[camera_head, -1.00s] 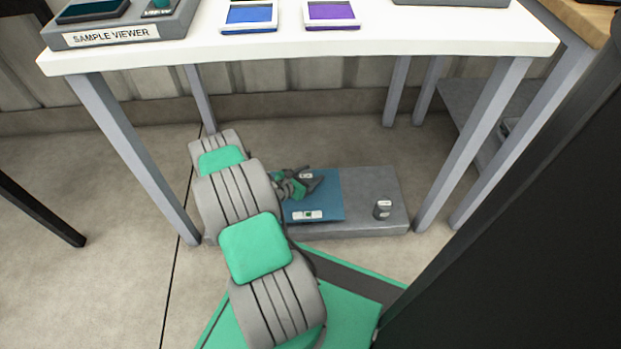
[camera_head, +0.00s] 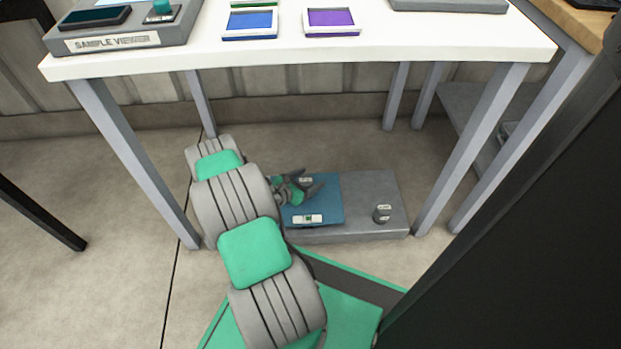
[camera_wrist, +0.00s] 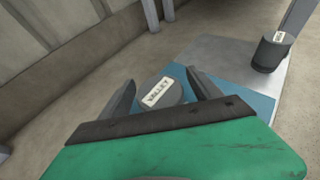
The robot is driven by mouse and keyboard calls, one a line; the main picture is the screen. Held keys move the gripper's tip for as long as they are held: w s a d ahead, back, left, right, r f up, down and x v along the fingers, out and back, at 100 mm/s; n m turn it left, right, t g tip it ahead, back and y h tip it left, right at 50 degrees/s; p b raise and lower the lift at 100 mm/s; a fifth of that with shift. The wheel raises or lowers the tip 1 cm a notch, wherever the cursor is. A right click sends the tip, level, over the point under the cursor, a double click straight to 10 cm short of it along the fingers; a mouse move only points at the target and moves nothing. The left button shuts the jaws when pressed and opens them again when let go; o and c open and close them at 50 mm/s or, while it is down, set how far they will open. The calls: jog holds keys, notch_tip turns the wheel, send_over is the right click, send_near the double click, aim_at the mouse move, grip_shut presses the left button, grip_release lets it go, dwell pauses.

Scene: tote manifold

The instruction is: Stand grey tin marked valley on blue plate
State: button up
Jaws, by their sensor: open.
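The grey tin marked VALLEY (camera_wrist: 163,93) shows its labelled top between my fingers in the wrist view. In the head view the tin (camera_head: 306,181) is small and partly hidden by my gripper. It looks upright at the blue plate (camera_head: 331,208), towards its back left part; its base is hidden, so contact is hard to confirm. The blue plate (camera_wrist: 256,101) also shows beyond my fingers in the wrist view. My gripper (camera_head: 308,184) is open, with one finger on each side of the tin.
Another dark grey tin (camera_head: 382,214) stands right of the plate on the low grey slab (camera_head: 367,187); its label is unreadable here. A small white tag (camera_head: 307,219) lies at the plate's front. The white table (camera_head: 300,52) and its legs stand above and around the slab.

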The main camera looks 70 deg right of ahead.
jog(key=w+a+r+m+t+y+p, duration=0.15)
jog(key=w+a+r+m, duration=0.25)
jog(key=w+a+r, duration=0.4)
jog(key=w+a+r+m+t+y+p, duration=0.1)
jog(key=w+a+r+m+y, duration=0.2)
jog(key=w+a+r, duration=0.5)
jog(key=w+a+r+m+t+y+p, duration=0.15)
jog(key=w+a+r+m+y, duration=0.35)
jog(key=a, duration=0.6)
jog(key=s+a+r+y, duration=0.1)
jog(key=s+a+r, duration=0.2)
jog(key=a+r, duration=0.2)
jog(key=s+a+r+m+t+y, duration=0.1)
jog(key=s+a+r, duration=0.3)
jog(key=a, duration=0.6)
jog(key=s+a+r+m+t+y, duration=0.1)
jog(key=s+a+r, duration=0.2)
jog(key=a+r, duration=0.2)
jog(key=a, duration=0.3)
jog(key=shift+s+r, duration=0.3)
jog(key=shift+s, duration=0.05)
jog(key=shift+a+r+y, duration=0.1)
jog(key=shift+r+y, duration=0.05)
jog(key=shift+y, duration=0.1)
